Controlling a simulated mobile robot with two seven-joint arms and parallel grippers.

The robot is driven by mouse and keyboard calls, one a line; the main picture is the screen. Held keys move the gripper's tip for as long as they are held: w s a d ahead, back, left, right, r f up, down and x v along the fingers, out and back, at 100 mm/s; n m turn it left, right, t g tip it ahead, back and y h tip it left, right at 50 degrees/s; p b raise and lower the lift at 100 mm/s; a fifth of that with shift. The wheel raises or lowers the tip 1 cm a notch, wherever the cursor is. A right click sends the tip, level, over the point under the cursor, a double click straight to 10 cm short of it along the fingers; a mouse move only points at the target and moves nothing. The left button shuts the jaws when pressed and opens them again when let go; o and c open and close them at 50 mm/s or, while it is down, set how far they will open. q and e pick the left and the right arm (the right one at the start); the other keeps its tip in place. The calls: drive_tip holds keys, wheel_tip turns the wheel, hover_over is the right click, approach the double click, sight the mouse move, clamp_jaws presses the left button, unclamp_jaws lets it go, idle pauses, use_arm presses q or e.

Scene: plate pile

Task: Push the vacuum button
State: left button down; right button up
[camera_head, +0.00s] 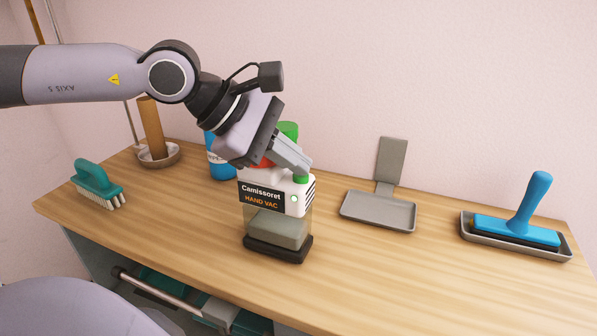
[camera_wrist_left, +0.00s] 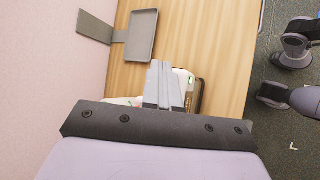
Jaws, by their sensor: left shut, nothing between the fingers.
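The hand vacuum (camera_head: 275,192) stands upright on the wooden table, white on top with a "Camissoret HAND VAC" label, a clear lower part and a dark base. A green button (camera_head: 301,180) shows on its top right. My left gripper (camera_head: 306,169) is shut and empty, angled down with its fingertips just above the green button; I cannot tell whether they touch. In the left wrist view the shut fingers (camera_wrist_left: 161,66) cover part of the white vacuum (camera_wrist_left: 188,80), and the button is not clear there.
A grey dustpan-like holder (camera_head: 378,211) stands right of the vacuum. A blue bottle (camera_head: 220,163) is behind the vacuum, and a teal brush (camera_head: 96,180) lies left. The front right table is clear.

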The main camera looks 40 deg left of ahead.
use_arm(q)
drive_tip(key=shift+f, duration=0.3)
drive_tip(key=shift+w+a+r+p, duration=0.1)
drive_tip(key=shift+a+r+p, duration=0.05)
drive_tip(key=shift+r+p, duration=2.6)
drive_tip(key=shift+r+b, duration=0.5)
drive_tip(key=shift+b, duration=0.1)
drive_tip(key=shift+s+d+r+n+t+y+b, duration=0.15)
drive_tip(key=shift+r+n+t+y+b, duration=0.35)
drive_tip(key=shift+r+n+y+b, duration=0.85)
drive_tip(key=shift+s+d+r+n+t+y+b, duration=0.1)
drive_tip(key=shift+d+r+n+t+y+b, duration=0.15)
drive_tip(key=shift+r+n+t+y+b, duration=0.95)
drive_tip(key=shift+f+n+g+h, duration=0.45)
drive_tip(key=shift+f+g, duration=0.05)
drive_tip(key=shift+g, duration=0.2)
